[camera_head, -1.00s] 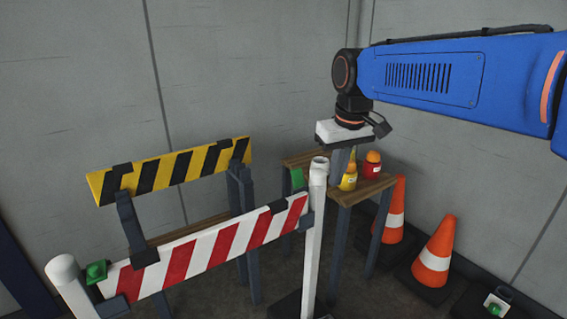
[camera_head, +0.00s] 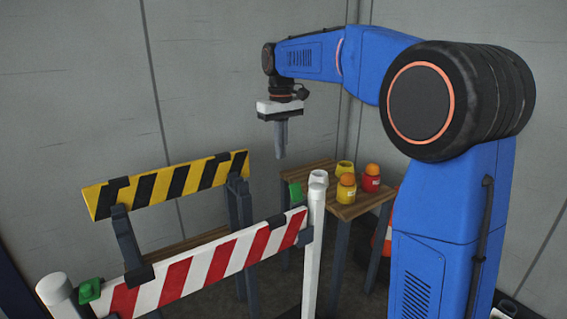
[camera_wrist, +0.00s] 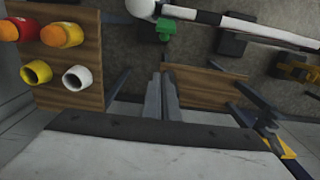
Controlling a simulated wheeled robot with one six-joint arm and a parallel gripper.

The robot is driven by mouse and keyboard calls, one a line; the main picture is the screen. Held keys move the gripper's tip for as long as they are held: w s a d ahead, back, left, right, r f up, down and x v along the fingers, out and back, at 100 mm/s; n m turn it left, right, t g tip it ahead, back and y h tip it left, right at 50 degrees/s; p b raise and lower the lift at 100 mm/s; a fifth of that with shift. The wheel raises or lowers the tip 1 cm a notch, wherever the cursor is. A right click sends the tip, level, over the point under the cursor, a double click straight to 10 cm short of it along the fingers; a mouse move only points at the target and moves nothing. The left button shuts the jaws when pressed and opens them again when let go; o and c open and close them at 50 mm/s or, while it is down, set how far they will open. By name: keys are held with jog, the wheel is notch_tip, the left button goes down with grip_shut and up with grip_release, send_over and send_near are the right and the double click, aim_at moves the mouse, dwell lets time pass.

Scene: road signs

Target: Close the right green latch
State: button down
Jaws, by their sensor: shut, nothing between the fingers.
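The right green latch (camera_head: 295,190) sits beside the top of the right white post (camera_head: 316,215), near the right end of the red-and-white barrier board (camera_head: 218,262). It also shows in the wrist view as a green piece (camera_wrist: 164,29) next to the white post top (camera_wrist: 141,9). A second green latch (camera_head: 90,290) is at the left white post (camera_head: 56,290). My gripper (camera_head: 281,156) points down with its fingers together and empty, above and behind the right latch. In the wrist view the fingertips (camera_wrist: 162,76) are apart from the latch.
A wooden table (camera_head: 345,210) with red (camera_head: 371,178), orange-capped (camera_head: 346,188) and yellow (camera_head: 345,168) containers stands right of the post. A yellow-and-black barrier (camera_head: 165,185) stands behind the red-and-white one. Grey walls (camera_head: 215,60) close off the back.

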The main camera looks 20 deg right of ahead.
aim_at(295, 192)
jog(key=s+d+f, duration=0.1)
jog(key=s+f, duration=0.2)
jog(key=f, duration=0.5)
jog(key=shift+s, duration=0.35)
jog(key=shift+d+r, duration=0.15)
